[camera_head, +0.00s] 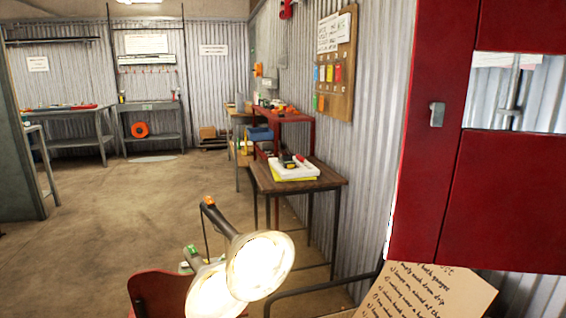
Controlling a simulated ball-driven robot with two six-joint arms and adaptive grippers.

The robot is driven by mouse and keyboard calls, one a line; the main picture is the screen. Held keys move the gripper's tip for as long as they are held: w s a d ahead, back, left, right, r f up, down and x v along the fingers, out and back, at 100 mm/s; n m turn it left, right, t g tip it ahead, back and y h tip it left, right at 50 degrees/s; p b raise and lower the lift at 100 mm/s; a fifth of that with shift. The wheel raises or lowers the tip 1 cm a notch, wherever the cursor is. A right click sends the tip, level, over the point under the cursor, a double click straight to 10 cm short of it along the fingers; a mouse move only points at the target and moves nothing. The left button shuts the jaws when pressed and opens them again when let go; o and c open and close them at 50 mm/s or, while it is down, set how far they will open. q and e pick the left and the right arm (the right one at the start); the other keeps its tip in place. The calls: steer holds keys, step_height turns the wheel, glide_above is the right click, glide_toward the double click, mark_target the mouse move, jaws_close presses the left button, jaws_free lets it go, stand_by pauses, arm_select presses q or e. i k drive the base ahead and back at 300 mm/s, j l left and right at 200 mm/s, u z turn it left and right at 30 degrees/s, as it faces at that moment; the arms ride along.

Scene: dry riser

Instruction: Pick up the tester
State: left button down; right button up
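I cannot tell for sure which object is the tester. A small dark and yellow-green item (288,159) lies on a white tray (306,171) on the brown wooden table (325,180) by the right wall. It is too small to identify. A red item sits at its right end. Neither of my grippers is visible in the head view, and the table stands some way ahead.
A red cabinet (430,190) with a grey handle fills the right side. Two lit lamps (258,265) stand low in front, beside a handwritten board (425,292). A red shelf (285,117) stands behind the table. Open floor (120,215) lies to the left.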

mark_target(288, 162)
steer(key=i+j+u, duration=0.2)
steer(key=j+u, duration=0.2)
steer(key=j, duration=0.25)
steer(key=i+j+u, duration=0.35)
steer(key=j, duration=0.25)
steer(key=i+j+u, duration=0.75)
steer(key=j, duration=0.15)
steer(key=i+j, duration=0.15)
steer(key=i, duration=0.4)
steer(key=i+j, duration=0.1)
steer(key=i, duration=0.5)
steer(key=i+l+z, duration=0.1)
steer(key=i+z, duration=0.4)
steer(key=i, duration=0.4)
steer(key=i+j+z, duration=0.2)
steer(key=i+z, duration=0.3)
steer(key=i, duration=0.4)
steer(key=i+l+z, duration=0.15)
steer(key=i+z, duration=1.1)
steer(key=i+j+z, duration=0.25)
steer(key=z, duration=0.2)
